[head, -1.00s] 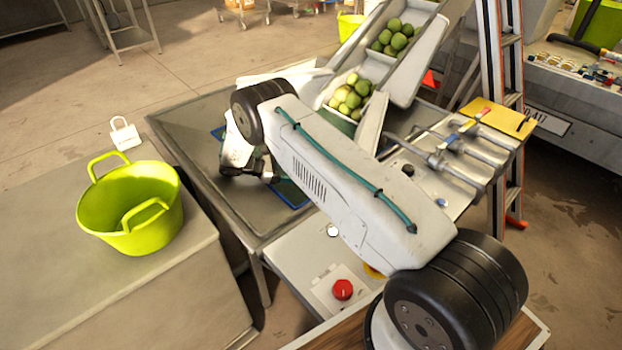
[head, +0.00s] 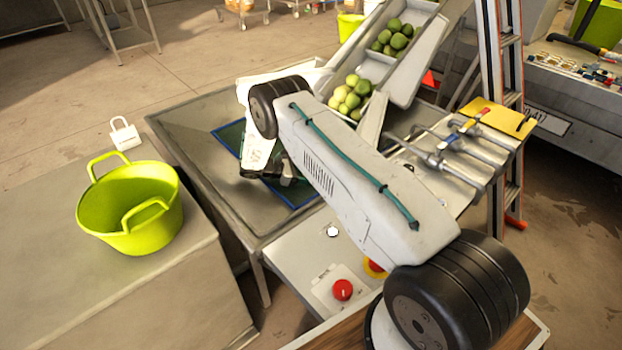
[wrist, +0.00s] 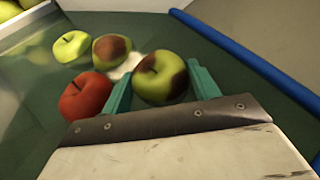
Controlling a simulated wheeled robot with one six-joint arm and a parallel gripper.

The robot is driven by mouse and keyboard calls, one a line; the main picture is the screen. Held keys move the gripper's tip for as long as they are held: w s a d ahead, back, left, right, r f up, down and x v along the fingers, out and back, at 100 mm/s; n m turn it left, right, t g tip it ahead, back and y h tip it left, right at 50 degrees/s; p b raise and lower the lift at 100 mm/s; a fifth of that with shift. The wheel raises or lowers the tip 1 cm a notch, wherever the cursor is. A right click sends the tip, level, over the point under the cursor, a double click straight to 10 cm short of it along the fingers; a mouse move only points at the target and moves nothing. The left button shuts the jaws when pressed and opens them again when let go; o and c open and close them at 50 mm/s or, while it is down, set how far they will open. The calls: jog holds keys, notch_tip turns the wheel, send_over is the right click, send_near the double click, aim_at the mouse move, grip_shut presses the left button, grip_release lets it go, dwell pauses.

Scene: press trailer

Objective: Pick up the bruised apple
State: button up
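A yellow-green apple with dark brown bruises (wrist: 160,78) lies on the green mat in the wrist view, between or just past my fingertips. My gripper (wrist: 162,88) has its two teal fingers spread on either side of this apple; I cannot tell whether they touch it. A second apple with a large brown patch (wrist: 111,48) lies behind it to the left. A red apple (wrist: 86,96) is just left of my left finger, and a yellow-green apple (wrist: 72,45) lies farther left. In the head view my gripper (head: 280,172) is low over the table, and my arm hides these apples.
The mat has a blue raised edge (wrist: 252,58) on the right. The feed chute (head: 402,72) holds several green apples behind my arm. A lime tub (head: 132,205) stands on the left bench. Metal clamps (head: 455,152) and a red button (head: 342,290) are nearby.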

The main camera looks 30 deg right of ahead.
jog(key=shift+r, duration=0.1)
notch_tip(320, 180, up, 10)
jog(key=shift+f, duration=0.1)
dwell(0.4)
dwell(0.9)
